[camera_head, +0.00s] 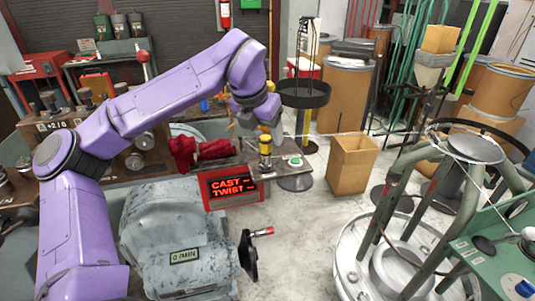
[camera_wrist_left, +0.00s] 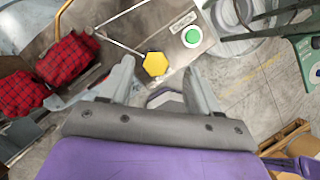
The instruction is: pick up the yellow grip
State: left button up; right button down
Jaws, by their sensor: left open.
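The yellow grip (camera_head: 265,150) stands upright at the near right part of the dark bench, with dark bands on it. In the left wrist view its top shows as a yellow hexagon (camera_wrist_left: 155,65). My left gripper (camera_head: 258,124) is above it, pointing down. In the left wrist view my left gripper (camera_wrist_left: 161,72) is open, and the hexagon shows between its fingertips, nearer the left finger. Nothing is held. How far the fingertips are from the grip is hard to tell. My right gripper is not in view.
Red checked cloth (camera_head: 198,152) lies left of the grip. A green button (camera_head: 296,161) is to its right. A red "CAST TWIST" sign (camera_head: 232,185) fronts the bench. A grey machine (camera_head: 178,240) with a crank is nearer. A cardboard box (camera_head: 352,164) stands right.

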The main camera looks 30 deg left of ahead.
aim_at(265, 137)
pick_arm(q)
jog(key=x, duration=0.3)
jog(key=p+x, duration=0.1)
jog(key=shift+w+a+f, duration=0.25)
jog(key=shift+w+a, duration=0.05)
jog(key=shift+a, duration=0.1)
jog(key=shift+f, duration=0.25)
jog(key=shift+w, duration=0.1)
grip_shut()
jog(key=shift+r, duration=0.1)
